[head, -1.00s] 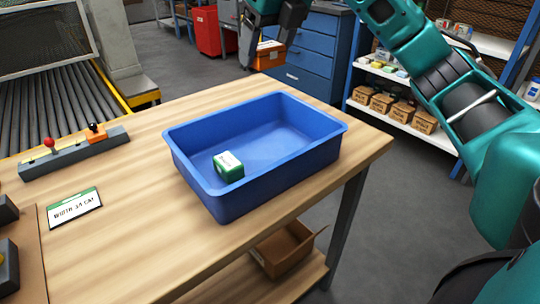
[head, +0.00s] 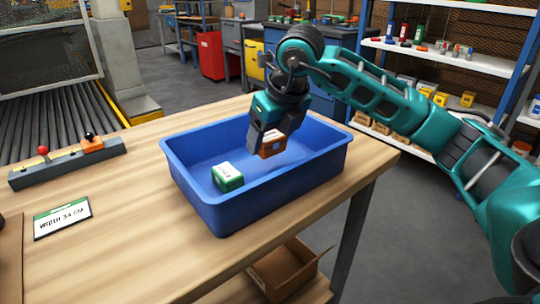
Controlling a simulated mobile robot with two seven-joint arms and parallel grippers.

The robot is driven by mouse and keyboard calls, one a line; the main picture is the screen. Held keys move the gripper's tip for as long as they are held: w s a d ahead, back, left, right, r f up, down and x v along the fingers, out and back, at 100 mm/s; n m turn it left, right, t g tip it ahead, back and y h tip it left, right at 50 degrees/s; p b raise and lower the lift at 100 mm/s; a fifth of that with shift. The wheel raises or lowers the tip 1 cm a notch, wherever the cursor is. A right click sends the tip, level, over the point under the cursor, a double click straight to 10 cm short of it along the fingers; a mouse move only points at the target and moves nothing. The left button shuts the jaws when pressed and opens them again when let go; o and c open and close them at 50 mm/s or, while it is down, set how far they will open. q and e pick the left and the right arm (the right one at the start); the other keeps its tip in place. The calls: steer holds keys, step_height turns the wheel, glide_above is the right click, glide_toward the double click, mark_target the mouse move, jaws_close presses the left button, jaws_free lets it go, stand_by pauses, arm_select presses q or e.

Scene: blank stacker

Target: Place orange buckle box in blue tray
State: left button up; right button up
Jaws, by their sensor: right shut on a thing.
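The blue tray (head: 190,155) stands on the wooden table. My right gripper (head: 265,145) reaches into it from the right, pointing down, and is shut on the orange buckle box (head: 272,147). The box has a white label on top and is partly hidden by the gripper. It is over the right half of the tray's inside; I cannot tell whether it touches the floor of the tray. A green box (head: 227,177) with a white top sits in the tray's near left part, apart from the orange box. My left gripper is not in view.
A grey control bar (head: 70,163) with red and black knobs lies at the table's left, near a white width card (head: 62,217). An open cardboard box (head: 285,268) is on the lower shelf. Shelving (head: 450,80) stands behind my right arm.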

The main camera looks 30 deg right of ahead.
mark_target(270, 152)
step_height(270, 152, down, 3)
steer(key=shift+f+b, duration=0.1)
steer(key=shift+b, duration=0.3)
steer(key=shift+f, duration=0.45)
steer(key=o, duration=1.1)
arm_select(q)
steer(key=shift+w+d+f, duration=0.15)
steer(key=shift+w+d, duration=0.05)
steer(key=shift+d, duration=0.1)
arm_select(e)
steer(key=shift+o, duration=0.2)
